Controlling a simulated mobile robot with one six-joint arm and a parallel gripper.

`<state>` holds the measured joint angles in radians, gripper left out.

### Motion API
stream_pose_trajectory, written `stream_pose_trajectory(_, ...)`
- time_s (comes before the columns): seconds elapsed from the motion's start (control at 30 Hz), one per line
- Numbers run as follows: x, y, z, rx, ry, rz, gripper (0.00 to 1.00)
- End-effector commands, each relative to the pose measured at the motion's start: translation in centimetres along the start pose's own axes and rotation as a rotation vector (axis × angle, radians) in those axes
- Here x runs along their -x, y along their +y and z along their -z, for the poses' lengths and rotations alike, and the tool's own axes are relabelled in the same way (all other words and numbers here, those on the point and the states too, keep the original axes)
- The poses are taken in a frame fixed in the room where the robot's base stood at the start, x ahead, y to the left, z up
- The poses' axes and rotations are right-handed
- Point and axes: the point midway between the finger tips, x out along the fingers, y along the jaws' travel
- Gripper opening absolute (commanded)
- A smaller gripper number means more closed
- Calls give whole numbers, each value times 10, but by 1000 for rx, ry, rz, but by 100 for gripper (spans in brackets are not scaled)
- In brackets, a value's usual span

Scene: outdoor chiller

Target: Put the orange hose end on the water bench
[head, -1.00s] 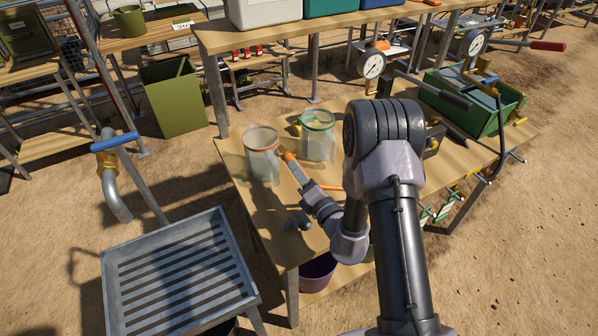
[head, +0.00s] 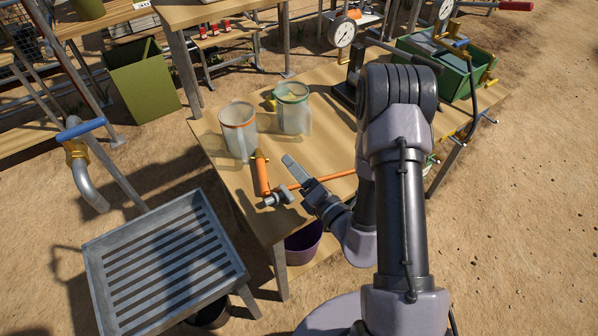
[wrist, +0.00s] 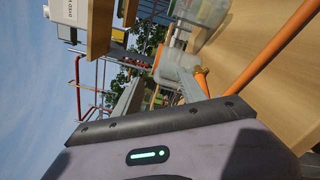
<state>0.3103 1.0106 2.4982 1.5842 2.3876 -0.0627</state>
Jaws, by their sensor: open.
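An orange hose end (head: 262,175) lies on the wooden table, just in front of the orange-rimmed jar. It also shows in the wrist view (wrist: 202,80), partly hidden by my finger. An orange hose (head: 318,180) runs to the right and passes behind my arm. My gripper (head: 288,162) is open and empty, just right of the hose end; one finger hides the other. I take the water bench to be the grey slatted metal bench (head: 205,237) at lower left, below a pipe with a blue-handled tap (head: 82,130).
An orange-rimmed jar (head: 238,130) and a green-rimmed jar (head: 292,108) stand behind the hose end. A grey fitting (head: 278,198) sits by the table's front edge. A green crate (head: 450,72) is at back right. A gap separates the table from the slatted bench.

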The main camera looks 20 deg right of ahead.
Motion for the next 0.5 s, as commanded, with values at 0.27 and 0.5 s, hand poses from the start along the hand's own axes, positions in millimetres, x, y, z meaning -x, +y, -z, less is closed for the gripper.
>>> stream_pose_trajectory(0.27, 7, 74, 15, 113, 146, -207, 48)
stream_pose_trajectory(0.5, 133, 258, 128, 1016, 857, -1025, 48)
